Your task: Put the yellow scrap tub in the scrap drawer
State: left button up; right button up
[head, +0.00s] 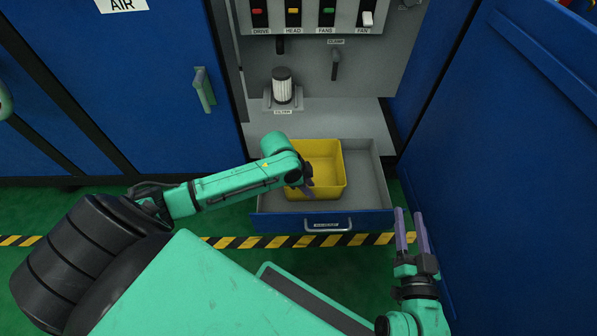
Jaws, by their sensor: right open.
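The yellow scrap tub (328,170) is upright and looks empty. It sits inside the open scrap drawer (371,180), towards the drawer's left side, with bare grey floor to its right. The drawer has a blue front with a metal handle and a small label. My wrist hides part of that side, and I cannot tell whether the fingers grip the rim. My right gripper (411,232) is open and empty, right of the drawer front, fingers pointing up in the picture.
Behind the drawer is a grey panel with labelled switches (293,14), a clamp lever (336,62) and a ribbed white cylinder (283,88) on a shelf. Blue cabinet doors (130,90) stand at left, and a blue panel (510,150) stands close at right. Hazard tape (225,242) crosses the green floor.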

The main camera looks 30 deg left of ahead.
pick_arm(q)
jog(key=p+v, duration=0.1)
jog(key=v, duration=0.1)
jog(key=shift+r, duration=0.3)
jog(key=p+v, duration=0.3)
jog(key=v, duration=0.3)
jog(key=shift+f, duration=0.1)
pick_arm(e)
jog(key=s+f+g, duration=0.4)
jog(key=s+f, duration=0.2)
jog(key=s, duration=0.2)
jog(key=shift+a+g+h, duration=0.25)
jog(key=shift+g+h, duration=0.05)
jog(key=shift+g, duration=0.1)
jog(key=shift+s+f, duration=0.1)
